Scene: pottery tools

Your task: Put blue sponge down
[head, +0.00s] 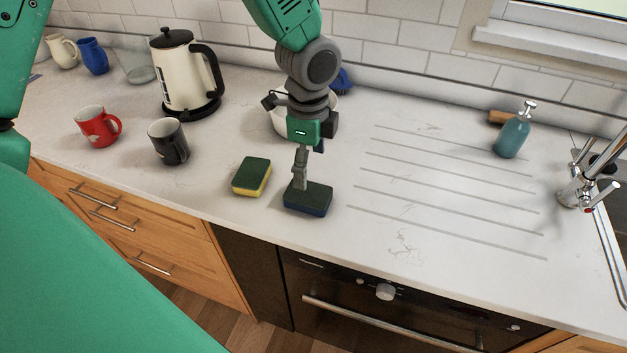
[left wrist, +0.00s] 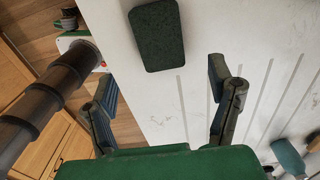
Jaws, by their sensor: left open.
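The blue sponge (head: 307,198), with a dark green top and blue sides, lies flat on the white worktop near its front edge. My left gripper (head: 300,183) points down at it, its fingers over or just behind the sponge's top in the head view. In the left wrist view the gripper (left wrist: 164,82) is open, fingers wide apart with nothing between them. A dark green sponge top (left wrist: 158,35), apparently the same sponge, lies beyond the fingertips. Whether a finger touches it I cannot tell. My right gripper is not in view.
A yellow sponge (head: 251,176) with a green top lies just left. A black mug (head: 168,142), red mug (head: 98,127) and kettle (head: 186,76) stand further left. A bowl (head: 285,124) is behind my gripper. The grooved worktop to the right is clear up to the soap bottle (head: 513,135).

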